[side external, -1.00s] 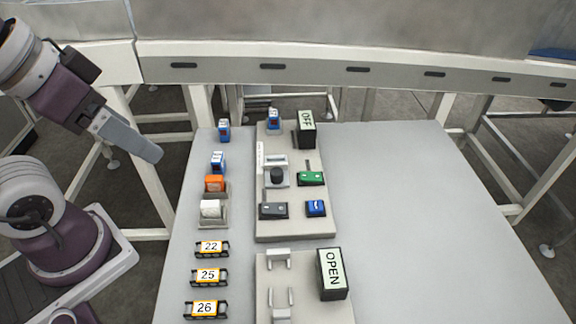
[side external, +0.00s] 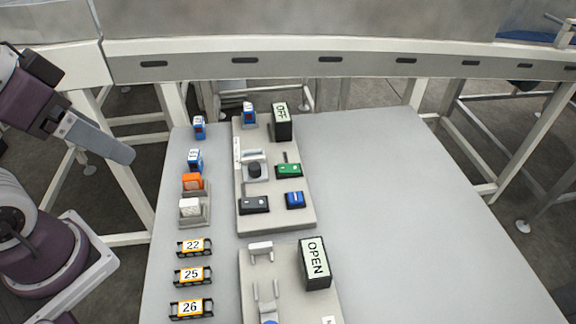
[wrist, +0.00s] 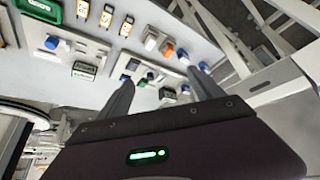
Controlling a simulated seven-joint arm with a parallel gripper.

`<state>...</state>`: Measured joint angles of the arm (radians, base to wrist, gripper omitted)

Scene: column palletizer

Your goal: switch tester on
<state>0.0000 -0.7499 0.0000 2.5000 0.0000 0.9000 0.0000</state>
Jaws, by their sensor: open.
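The tester appears to be the upper beige board (side external: 274,222) with a tilted display (side external: 281,123) reading OFF. A thin stick stands behind the green block. My gripper (wrist: 162,78) is open and empty in the wrist view, above the table with the boards beyond its fingers. In the side view, my gripper (side external: 122,150) is left of the table; only one finger shows clearly.
A lower board (side external: 248,290) carries a display (side external: 314,263) reading OPEN. Left of the boards stand blue blocks (side external: 195,161), an orange block (side external: 193,182), a white block (side external: 190,208) and carriers labelled 22 (side external: 194,246), 25 and 26. The table's right side (side external: 410,200) is clear.

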